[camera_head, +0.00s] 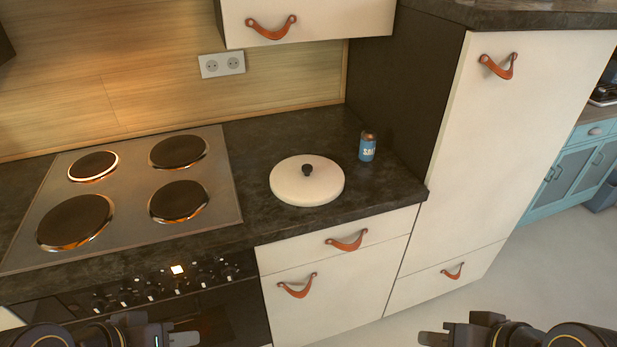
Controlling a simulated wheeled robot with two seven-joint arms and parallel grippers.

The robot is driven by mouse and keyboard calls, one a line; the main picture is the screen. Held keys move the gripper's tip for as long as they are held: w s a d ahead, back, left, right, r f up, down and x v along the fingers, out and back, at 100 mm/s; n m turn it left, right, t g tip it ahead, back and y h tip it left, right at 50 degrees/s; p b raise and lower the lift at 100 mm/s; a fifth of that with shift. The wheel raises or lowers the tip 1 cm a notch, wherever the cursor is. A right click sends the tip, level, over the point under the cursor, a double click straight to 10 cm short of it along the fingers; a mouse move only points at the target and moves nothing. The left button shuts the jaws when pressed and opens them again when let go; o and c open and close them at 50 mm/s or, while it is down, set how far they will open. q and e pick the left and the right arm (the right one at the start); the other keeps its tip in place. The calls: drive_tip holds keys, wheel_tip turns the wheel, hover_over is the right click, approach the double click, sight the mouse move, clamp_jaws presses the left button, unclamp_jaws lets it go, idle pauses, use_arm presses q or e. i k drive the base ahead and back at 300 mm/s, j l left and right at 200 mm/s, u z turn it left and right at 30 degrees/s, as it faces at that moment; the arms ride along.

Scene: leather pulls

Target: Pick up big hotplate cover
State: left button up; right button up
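The big hotplate cover (290,185) is a round, cream-white disc with a small dark knob (307,170) on top. It lies flat on the dark countertop (262,140), right of the stove. My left gripper (165,334) is at the bottom edge, in front of the oven controls and well apart from the cover. My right gripper (446,334) is at the bottom edge, over the floor, to the lower right of the cover. Both grippers are partly cut off by the frame, so their finger openings are unclear. I see nothing held in either.
A stove (133,180) with several hotplates is left of the cover. A tall cabinet (500,140) borders the counter on the right. Drawers (335,240) with leather pulls are below. An upper cabinet (320,18) hangs above.

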sight(306, 180)
drive_tip(key=u, duration=1.55)
drive_tip(key=i+l+z, duration=0.5)
drive_tip(key=l, duration=0.1)
